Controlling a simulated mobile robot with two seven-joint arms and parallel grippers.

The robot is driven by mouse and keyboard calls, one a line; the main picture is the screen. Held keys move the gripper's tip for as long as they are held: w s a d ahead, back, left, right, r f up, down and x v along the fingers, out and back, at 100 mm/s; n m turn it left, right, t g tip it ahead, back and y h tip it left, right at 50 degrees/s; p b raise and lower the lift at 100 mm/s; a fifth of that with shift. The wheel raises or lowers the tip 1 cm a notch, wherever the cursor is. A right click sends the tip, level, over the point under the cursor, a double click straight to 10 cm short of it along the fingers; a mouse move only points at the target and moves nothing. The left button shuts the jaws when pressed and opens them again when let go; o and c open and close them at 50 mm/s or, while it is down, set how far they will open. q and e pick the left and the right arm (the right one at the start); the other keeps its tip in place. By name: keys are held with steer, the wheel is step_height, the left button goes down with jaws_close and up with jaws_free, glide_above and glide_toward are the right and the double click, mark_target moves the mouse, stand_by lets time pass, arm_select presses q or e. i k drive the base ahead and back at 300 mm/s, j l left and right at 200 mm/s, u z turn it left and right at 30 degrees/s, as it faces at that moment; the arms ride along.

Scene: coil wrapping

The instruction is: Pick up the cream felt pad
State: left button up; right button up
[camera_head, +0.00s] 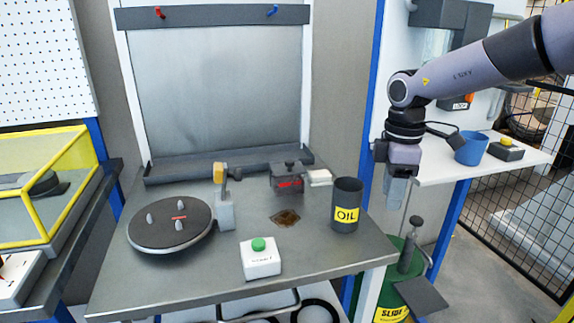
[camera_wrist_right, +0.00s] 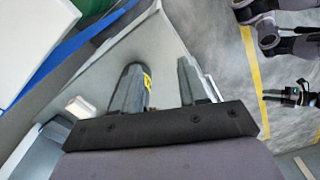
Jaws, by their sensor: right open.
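The cream felt pad (camera_head: 319,177) appears as a small pale block at the back right of the steel table, beside a dark grey box with a red mark. In the right wrist view a pale block that looks like the pad (camera_wrist_right: 80,107) lies left of the fingers. My right gripper (camera_head: 398,192) is open and empty, pointing down to the right of the table, beyond the oil can and apart from the pad. Its two fingers (camera_wrist_right: 160,85) show spread in the wrist view.
The dark oil can (camera_head: 346,205) stands between the pad and my right gripper. A round turntable (camera_head: 171,224) with pegs, a green-button box (camera_head: 261,259) and a brown stain (camera_head: 286,217) are on the table (camera_head: 225,277). A blue cup (camera_head: 471,148) stands on the white shelf at right.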

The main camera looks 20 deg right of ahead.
mark_target(317, 178)
steer(key=i+l+u, duration=0.2)
steer(key=l, duration=0.15)
steer(key=i+l+u, duration=0.25)
steer(key=l, duration=0.15)
steer(key=l+u, duration=0.2)
steer(key=l, duration=0.2)
